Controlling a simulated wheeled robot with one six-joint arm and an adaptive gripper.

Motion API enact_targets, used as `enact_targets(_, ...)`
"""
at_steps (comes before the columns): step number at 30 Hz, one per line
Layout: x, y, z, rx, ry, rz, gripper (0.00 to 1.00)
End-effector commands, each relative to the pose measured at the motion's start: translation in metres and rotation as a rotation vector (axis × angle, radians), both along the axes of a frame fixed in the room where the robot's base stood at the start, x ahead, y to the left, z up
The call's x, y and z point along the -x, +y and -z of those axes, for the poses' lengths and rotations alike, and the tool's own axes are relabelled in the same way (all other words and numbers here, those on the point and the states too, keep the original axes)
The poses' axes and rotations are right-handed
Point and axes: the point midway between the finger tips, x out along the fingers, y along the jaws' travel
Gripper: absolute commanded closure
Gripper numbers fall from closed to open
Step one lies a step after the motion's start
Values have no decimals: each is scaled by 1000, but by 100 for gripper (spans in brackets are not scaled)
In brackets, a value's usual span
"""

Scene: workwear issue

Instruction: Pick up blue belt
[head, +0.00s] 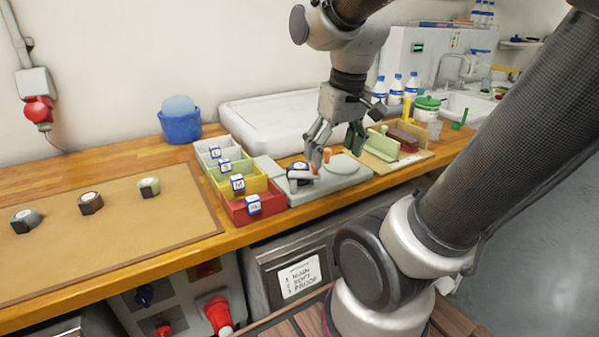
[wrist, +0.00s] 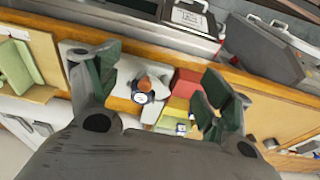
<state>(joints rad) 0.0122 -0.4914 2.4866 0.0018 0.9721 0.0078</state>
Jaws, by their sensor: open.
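A dark blue rolled belt (head: 298,171) with a round white label sits on a light grey stand (head: 345,175), right of the coloured bins. The same dark roll shows in the wrist view (wrist: 143,97), between and beyond my fingers. My gripper (head: 336,140) is open and empty, above the stand and slightly right of the roll, apart from it. In the wrist view my gripper's fingers (wrist: 155,92) are spread wide. A small orange knob (head: 327,155) stands on the grey plate beside the roll; it shows close behind the roll in the wrist view.
Grey, green, yellow and red bins (head: 252,208) with letter labels stand left of the stand. Three other rolled belts, including a brown one (head: 90,203), lie on a brown mat (head: 130,230). A tan organiser (head: 395,155) is at right. A blue tub (head: 181,127) stands behind.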

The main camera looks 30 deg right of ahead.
Motion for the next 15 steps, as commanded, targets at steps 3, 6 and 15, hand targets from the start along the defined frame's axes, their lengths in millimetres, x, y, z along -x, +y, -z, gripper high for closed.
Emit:
enact_targets(3,-36,-2,14,-12,96,89,20)
enact_targets(6,-66,-4,27,-23,154,218,20)
enact_targets(15,-146,-8,47,-58,192,753,20)
